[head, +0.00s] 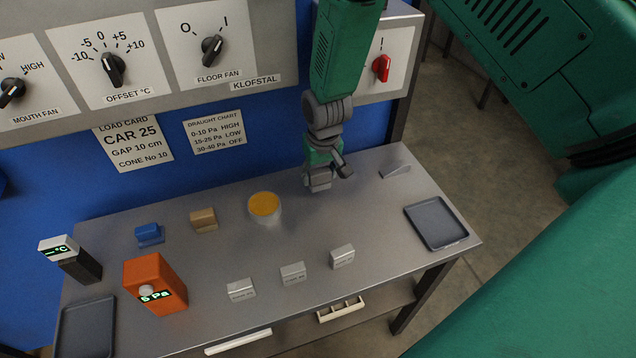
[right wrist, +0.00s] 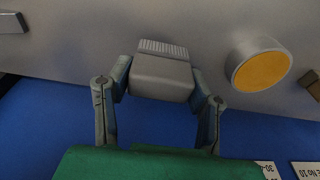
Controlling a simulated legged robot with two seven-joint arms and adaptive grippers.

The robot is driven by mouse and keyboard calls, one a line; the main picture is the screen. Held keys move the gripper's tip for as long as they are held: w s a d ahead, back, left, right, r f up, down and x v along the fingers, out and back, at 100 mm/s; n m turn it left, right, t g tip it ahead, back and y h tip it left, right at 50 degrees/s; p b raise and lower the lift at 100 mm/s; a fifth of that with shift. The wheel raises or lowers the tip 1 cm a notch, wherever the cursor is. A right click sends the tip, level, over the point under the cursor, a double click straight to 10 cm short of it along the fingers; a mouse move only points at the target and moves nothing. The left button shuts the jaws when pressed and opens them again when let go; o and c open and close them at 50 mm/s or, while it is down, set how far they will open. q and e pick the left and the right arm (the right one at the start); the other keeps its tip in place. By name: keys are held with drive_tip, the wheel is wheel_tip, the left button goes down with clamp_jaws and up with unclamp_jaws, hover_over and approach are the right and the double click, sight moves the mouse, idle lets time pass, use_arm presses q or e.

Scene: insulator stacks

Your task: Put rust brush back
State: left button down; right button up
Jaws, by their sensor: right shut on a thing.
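My right gripper (head: 322,170) reaches down from the top of the head view to the back of the grey bench, right of the yellow-topped tin. In the right wrist view its two fingers are shut on the sides of a grey block with a pale ridged strip, which looks like the rust brush (right wrist: 160,78). In the head view the brush (head: 318,184) shows small under the fingers, at or just above the bench top; I cannot tell whether it touches. My left gripper is not in view.
The bench (head: 345,215) also bears a yellow-topped tin (head: 264,206), blue (head: 149,234) and tan (head: 203,220) blocks, an orange meter (head: 153,283), several small silver blocks, a grey wedge (head: 396,171) and a dark tray (head: 436,226). A knob panel (head: 150,50) stands behind.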

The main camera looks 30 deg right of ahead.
sight(319, 185)
wheel_tip(319, 185, down, 3)
drive_tip(key=shift+s+d+f, duration=0.1)
drive_tip(key=shift+w+f+p, duration=0.25)
drive_tip(key=shift+f+p, duration=0.05)
drive_tip(key=shift+f, duration=0.2)
drive_tip(key=shift+c, duration=0.5)
drive_tip(key=o, duration=1.1)
drive_tip(key=r, duration=0.4)
drive_tip(key=s+r, duration=0.1)
drive_tip(key=r, duration=0.7)
drive_tip(key=shift+s+a, duration=0.2)
drive_tip(key=shift+s, duration=0.2)
drive_tip(key=shift+f, duration=0.1)
